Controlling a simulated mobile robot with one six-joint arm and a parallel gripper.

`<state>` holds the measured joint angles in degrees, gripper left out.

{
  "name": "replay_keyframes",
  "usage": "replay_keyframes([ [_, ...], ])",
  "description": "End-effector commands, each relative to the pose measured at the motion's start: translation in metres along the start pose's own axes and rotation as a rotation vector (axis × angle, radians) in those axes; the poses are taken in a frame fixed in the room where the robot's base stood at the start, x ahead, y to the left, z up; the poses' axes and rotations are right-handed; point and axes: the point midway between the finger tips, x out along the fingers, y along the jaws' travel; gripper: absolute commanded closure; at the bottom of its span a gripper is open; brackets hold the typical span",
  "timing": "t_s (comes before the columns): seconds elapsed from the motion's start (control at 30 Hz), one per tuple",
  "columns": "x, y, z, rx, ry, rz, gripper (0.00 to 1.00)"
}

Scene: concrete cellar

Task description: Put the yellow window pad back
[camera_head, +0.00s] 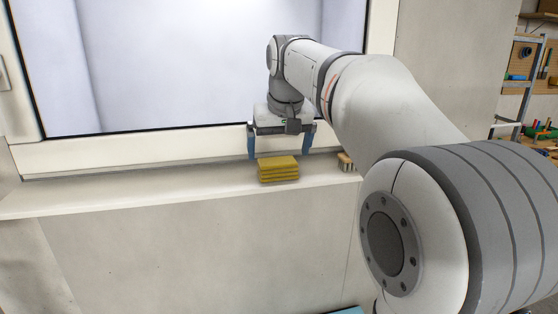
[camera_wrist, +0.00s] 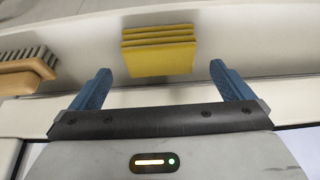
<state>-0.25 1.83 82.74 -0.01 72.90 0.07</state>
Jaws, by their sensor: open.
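The yellow window pad (camera_head: 278,169) is a ribbed, layered block resting on the white window sill, below the window. My gripper (camera_head: 280,157) is above and just behind the pad, with its blue fingers spread apart. In the wrist view the pad (camera_wrist: 160,52) lies beyond the fingertips, roughly centred between them. My gripper (camera_wrist: 161,72) is open and empty in that view, and no finger visibly touches the pad.
A wooden brush (camera_head: 346,162) stands on the sill to the right of the pad; the wrist view shows the brush (camera_wrist: 27,70) at left. The sill (camera_head: 130,188) is bare left of the pad. The window frame (camera_head: 130,152) rises behind.

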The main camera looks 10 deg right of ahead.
Motion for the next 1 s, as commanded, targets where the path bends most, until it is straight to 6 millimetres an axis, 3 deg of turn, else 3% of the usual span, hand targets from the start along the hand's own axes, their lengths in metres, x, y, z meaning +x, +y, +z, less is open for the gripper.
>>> replay_keyframes([
  [0.1, -0.027, 0.000, 0.000, 0.000, 0.005, 0.000, 0.00],
  [0.3, -0.063, 0.000, -0.001, 0.001, 0.004, 0.000, 0.00],
  [0.5, -0.078, 0.001, 0.000, 0.001, 0.000, 0.000, 0.00],
  [0.67, -0.078, 0.001, 0.005, 0.001, -0.001, 0.000, 0.00],
  [0.83, -0.064, 0.001, 0.039, 0.002, -0.004, 0.001, 0.00],
  [1.0, -0.034, 0.001, 0.104, 0.002, -0.006, 0.002, 0.00],
])
